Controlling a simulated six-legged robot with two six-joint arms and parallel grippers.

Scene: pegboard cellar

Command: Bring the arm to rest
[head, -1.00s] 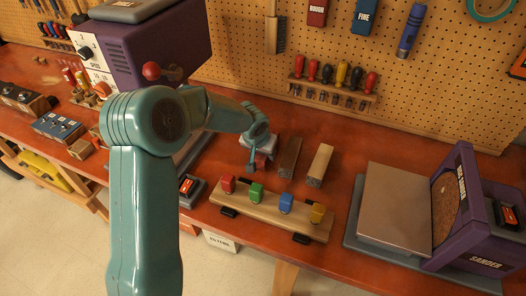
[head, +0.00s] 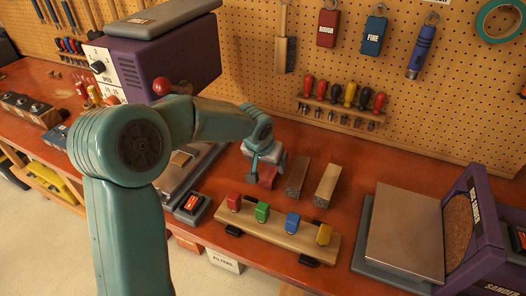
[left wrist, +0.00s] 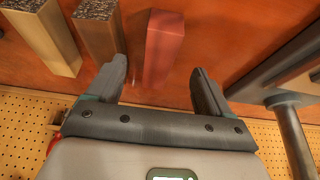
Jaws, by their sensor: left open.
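My left arm (head: 140,145) comes in from the left and reaches over the bench. Its left gripper (head: 262,168) is open and empty above a red block (head: 266,183), which it partly hides in the head view. In the left wrist view the fingers of the gripper (left wrist: 160,88) are spread wide. The red block (left wrist: 165,45) shows between and beyond the fingertips, with no finger seen gripping it. A dark brown block (head: 297,178) and a pale wood block (head: 328,184) lie beside it to the right. My right gripper is not in view.
A wooden rail with coloured blocks (head: 275,238) lies at the bench front. A purple machine (head: 165,60) stands back left, a purple sander (head: 470,220) right. A switch box (head: 190,206) sits left of the rail. Bare bench lies behind the blocks.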

